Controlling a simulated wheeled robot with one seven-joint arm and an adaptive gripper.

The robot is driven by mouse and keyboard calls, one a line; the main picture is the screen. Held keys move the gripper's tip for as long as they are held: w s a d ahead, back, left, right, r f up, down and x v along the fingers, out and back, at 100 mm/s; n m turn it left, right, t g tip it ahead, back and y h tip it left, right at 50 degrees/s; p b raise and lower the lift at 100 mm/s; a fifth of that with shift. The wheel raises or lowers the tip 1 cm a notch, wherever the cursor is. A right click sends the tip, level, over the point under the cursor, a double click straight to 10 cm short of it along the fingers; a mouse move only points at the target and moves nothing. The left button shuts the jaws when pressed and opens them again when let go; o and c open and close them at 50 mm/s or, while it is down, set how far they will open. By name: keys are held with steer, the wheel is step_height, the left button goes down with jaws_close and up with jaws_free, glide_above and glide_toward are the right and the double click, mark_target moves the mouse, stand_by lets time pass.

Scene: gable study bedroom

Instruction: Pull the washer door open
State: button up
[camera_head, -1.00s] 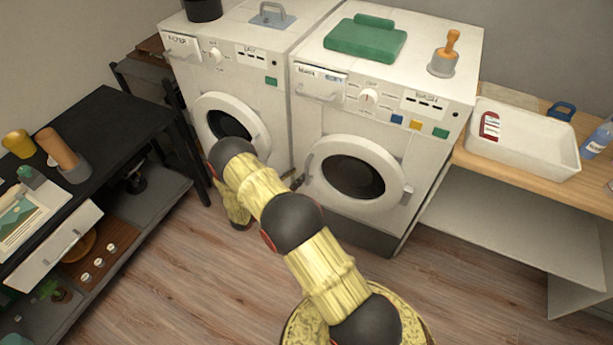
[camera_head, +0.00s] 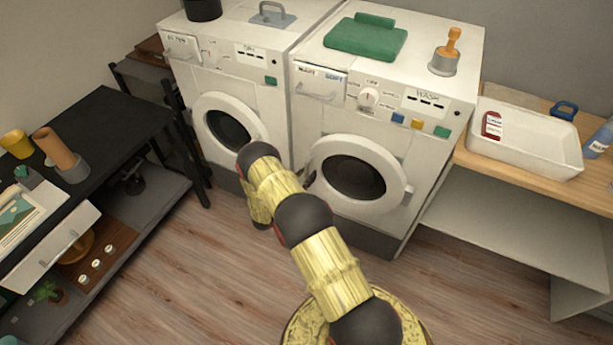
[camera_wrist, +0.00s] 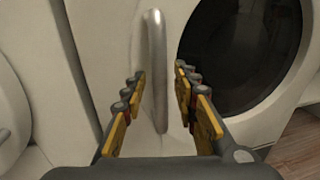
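The washer (camera_head: 380,115), marked WASH, is the right one of two white machines. Its round door (camera_head: 385,205) with dark glass looks shut in the head view. In the wrist view the door's dark window (camera_wrist: 235,50) is at the right. A silver upright handle (camera_wrist: 157,60) stands left of that window. My gripper (camera_wrist: 159,76) is open, with one finger on each side of the handle. Gaps show between the handle and both fingers. In the head view my gripper is mostly hidden behind my arm, by the door's left edge.
A second machine with a round door (camera_head: 222,122) adjoins the washer on the left. A black table (camera_head: 95,125) with a drawer is at the left. A wooden counter with a white tray (camera_head: 525,140) is at the right. The wood floor in front is clear.

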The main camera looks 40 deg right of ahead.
steer(key=shift+c, duration=1.4)
steer(key=c, duration=0.4)
jaws_close()
